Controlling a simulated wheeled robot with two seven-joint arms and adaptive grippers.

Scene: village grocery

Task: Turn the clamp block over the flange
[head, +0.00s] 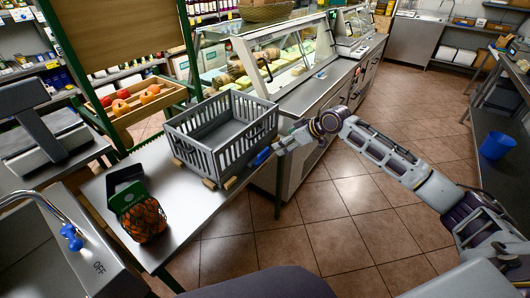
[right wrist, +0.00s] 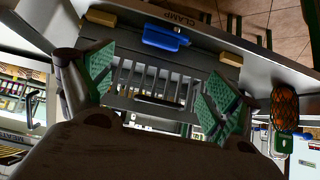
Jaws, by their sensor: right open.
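My right gripper (head: 280,147) is beside that corner. In the right wrist view its green-padded fingers (right wrist: 160,85) are apart, with the crate's slatted wall beyond them and nothing gripped. My left gripper is not in view.
Wooden blocks (head: 230,183) sit at the crate's front edge. A glass deli counter (head: 300,85) stands behind. Open tiled floor (head: 310,225) lies to the right.

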